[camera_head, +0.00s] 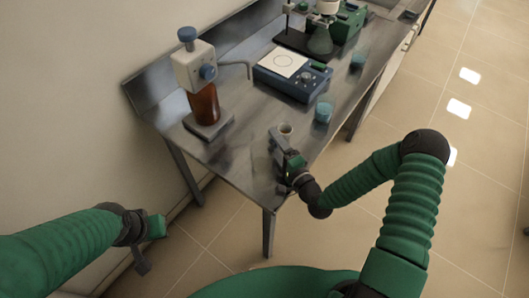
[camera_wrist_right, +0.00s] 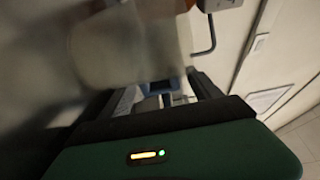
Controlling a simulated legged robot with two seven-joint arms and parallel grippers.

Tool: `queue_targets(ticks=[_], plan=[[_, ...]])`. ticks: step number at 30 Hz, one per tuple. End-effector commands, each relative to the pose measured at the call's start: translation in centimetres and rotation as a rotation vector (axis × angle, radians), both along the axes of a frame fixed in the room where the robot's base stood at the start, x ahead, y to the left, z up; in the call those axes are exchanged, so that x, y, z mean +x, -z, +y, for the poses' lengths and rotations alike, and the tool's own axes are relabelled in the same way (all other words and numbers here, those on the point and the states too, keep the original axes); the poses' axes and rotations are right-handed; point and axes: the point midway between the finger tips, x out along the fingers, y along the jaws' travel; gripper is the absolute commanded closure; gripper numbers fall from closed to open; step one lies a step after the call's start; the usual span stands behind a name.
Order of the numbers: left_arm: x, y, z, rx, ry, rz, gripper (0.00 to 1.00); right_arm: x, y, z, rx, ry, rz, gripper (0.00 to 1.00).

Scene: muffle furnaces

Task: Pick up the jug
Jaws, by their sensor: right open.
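A clear, see-through vessel (camera_head: 262,166), which seems to be the jug, stands near the front end of the metal bench (camera_head: 230,155); its outline is faint. In the right wrist view a pale translucent body (camera_wrist_right: 125,50), likely the same jug, is close and blurred. My right gripper (camera_head: 280,148) is open and empty just right of it; both fingers show in the wrist view (camera_wrist_right: 166,92). I cannot tell whether it touches the jug. My left gripper (camera_head: 148,244) hangs low, off the bench's left side, far from the jug.
A small pale cup (camera_head: 286,130) stands just behind the right gripper. Blue beakers (camera_head: 323,111) (camera_head: 358,61) stand along the right edge. A brown bottle with a dispenser (camera_head: 204,100), a blue hotplate (camera_head: 292,75) and a green device (camera_head: 345,22) are farther back. A wall bounds the left.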

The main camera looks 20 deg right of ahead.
Motion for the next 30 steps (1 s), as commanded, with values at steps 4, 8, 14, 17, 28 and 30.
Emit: queue_targets(ticks=[4, 8, 14, 17, 28, 30], plan=[[0.0, -0.3, 0.0, 0.000, 0.000, 0.000, 1.00, 2.4, 0.0, 0.6, -0.001, 0.000, -0.001, 0.27], [0.0, -0.3, 0.0, 0.000, 0.000, 0.000, 1.00, 2.9, 0.0, 0.8, 0.001, 0.000, 0.000, 0.27], [0.0, -0.2, 0.0, 0.000, 0.000, 0.000, 1.00, 2.8, 0.0, 0.7, 0.000, 0.000, 0.000, 0.36], [0.0, -0.2, 0.0, 0.000, 0.000, 0.000, 1.00, 2.8, 0.0, 0.8, -0.001, 0.000, 0.000, 0.50], [0.0, -0.2, 0.0, 0.000, 0.000, 0.000, 1.00, 2.8, 0.1, 0.7, -0.001, 0.000, 0.002, 0.94], [0.0, -0.2, 0.0, 0.000, 0.000, 0.000, 1.00, 2.8, 0.1, 0.7, -0.001, 0.000, 0.003, 0.94]])
